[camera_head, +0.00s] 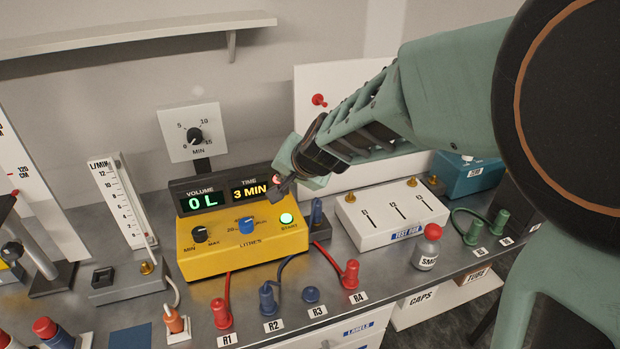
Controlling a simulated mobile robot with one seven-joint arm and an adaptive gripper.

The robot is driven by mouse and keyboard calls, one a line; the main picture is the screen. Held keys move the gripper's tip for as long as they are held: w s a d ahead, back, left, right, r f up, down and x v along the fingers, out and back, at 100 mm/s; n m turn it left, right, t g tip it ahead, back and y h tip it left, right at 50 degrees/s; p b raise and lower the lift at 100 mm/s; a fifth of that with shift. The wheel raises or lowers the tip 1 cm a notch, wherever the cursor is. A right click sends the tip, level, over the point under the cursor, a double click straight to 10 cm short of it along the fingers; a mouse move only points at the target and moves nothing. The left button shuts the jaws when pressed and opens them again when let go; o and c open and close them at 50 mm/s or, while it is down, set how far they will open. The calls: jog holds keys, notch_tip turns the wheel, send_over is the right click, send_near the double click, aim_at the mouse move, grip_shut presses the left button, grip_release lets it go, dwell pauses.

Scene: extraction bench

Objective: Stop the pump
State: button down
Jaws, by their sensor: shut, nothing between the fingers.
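The yellow pump box (228,258) stands mid-bench. Its dark display panel reads VOLUME 0 L (202,201) and TIME 3 MIN (250,190). A green START button (286,218) is lit at the box's right. A black MIN–MAX knob (199,234) and a blue LITRES knob (246,226) sit on its top. My gripper (279,192) is shut and empty, its tips at the right end of the display, just above the START button. A small red and white part (276,180) shows beside the fingers, mostly hidden; I cannot tell whether they touch it.
A white dial board (190,130) stands behind the pump. Red plug R1 (221,314), blue plug R2 (267,299) and red plug R4 (350,273) stand in front with cables. A white test box (390,212) and a red-capped bottle (427,247) are at right; a flow meter (118,200) at left.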

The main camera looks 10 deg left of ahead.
aim_at(288, 218)
jog(key=shift+f, duration=0.15)
notch_tip(288, 218, down, 9)
jog(key=b, duration=0.8)
jog(key=shift+r+b, duration=0.2)
jog(key=shift+b, duration=0.1)
jog(key=shift+f, duration=0.15)
dwell(1.0)
jog(key=shift+f+b, duration=0.25)
jog(key=shift+b, duration=0.15)
jog(key=shift+f+b, duration=0.45)
dwell(0.5)
jog(key=shift+r, duration=0.15)
jog(key=shift+r+p, duration=0.7)
jog(key=shift+p, duration=0.1)
jog(key=shift+r, duration=0.1)
